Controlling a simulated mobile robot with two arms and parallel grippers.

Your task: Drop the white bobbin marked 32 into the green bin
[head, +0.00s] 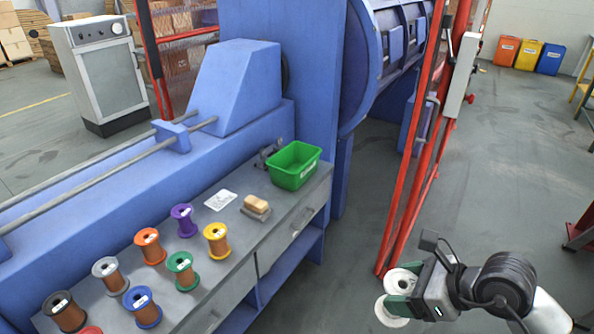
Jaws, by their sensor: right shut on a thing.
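My right gripper (404,289) comes in from the lower right and is shut on a white bobbin (387,313). The bobbin's pale flanges show around the green fingers, and its marking cannot be read. The gripper and bobbin are held in the air, right of the bench and well apart from it. The green bin (284,177) stands at the far right end of the bench top. It is open at the top, with a pale label on its front, and its visible inside looks empty. My left gripper is not in view.
Several wound bobbins, among them a purple one (184,220) and a yellow one (217,240), stand on the grey bench (262,245). A tan block (256,204) and a white card (220,200) lie near the bin. Red guard posts (411,185) rise behind my right gripper.

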